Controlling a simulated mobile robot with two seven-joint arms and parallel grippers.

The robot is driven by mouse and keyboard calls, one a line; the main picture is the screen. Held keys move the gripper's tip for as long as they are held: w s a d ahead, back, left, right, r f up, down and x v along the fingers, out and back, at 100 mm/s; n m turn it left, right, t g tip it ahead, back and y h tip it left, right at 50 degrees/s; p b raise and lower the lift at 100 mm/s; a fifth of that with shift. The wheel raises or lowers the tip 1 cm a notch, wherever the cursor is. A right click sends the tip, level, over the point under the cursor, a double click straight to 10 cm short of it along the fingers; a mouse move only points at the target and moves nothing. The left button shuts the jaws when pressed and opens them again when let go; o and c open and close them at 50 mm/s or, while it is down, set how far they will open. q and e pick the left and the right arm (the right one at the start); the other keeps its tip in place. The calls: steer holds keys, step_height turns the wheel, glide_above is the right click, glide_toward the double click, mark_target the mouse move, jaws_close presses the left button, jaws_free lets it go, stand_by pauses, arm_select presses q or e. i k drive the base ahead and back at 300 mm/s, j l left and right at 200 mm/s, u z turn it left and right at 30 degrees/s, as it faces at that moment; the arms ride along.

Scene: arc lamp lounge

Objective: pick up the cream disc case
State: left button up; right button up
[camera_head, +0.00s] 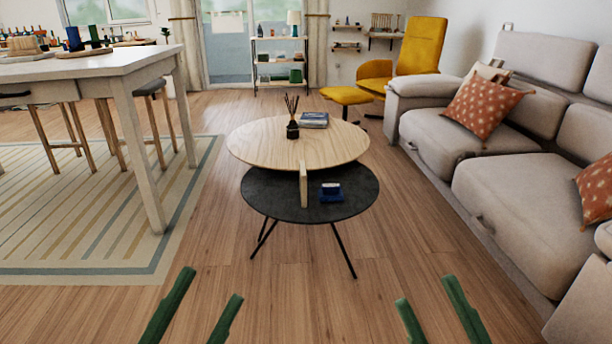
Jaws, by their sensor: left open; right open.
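I cannot pick out the cream disc case for certain. A thin upright cream piece (303,186) stands at the front rim of the round wooden table top (260,143), over the lower black table top (268,196). I cannot tell whether it is a case or a table leg. A small dark stack (314,120) of flat items lies at the back of the wooden top. My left gripper (212,284) and my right gripper (425,290) are open, with green fingers, low in the picture. Both are apart from the tables and have nothing visible between their fingers.
A blue object (331,193) sits on the black top, and a dark reed diffuser (292,130) stands on the wooden top. A grey sofa (440,135) is at the right, a white table (120,66) at the left. The wood floor before the tables is clear.

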mark_target(302, 170)
steer(key=i+j+z, duration=0.15)
steer(key=i+j, duration=0.25)
steer(key=i+j+z, duration=0.1)
steer(key=i+j, duration=0.35)
steer(key=i+j+z, duration=0.15)
steer(key=i+j, duration=0.3)
steer(key=i+j+z, duration=0.15)
steer(key=i+j, duration=0.2)
steer(key=j, duration=0.2)
steer(key=i+j+z, duration=0.1)
steer(key=i+j, duration=0.25)
steer(key=j, duration=0.2)
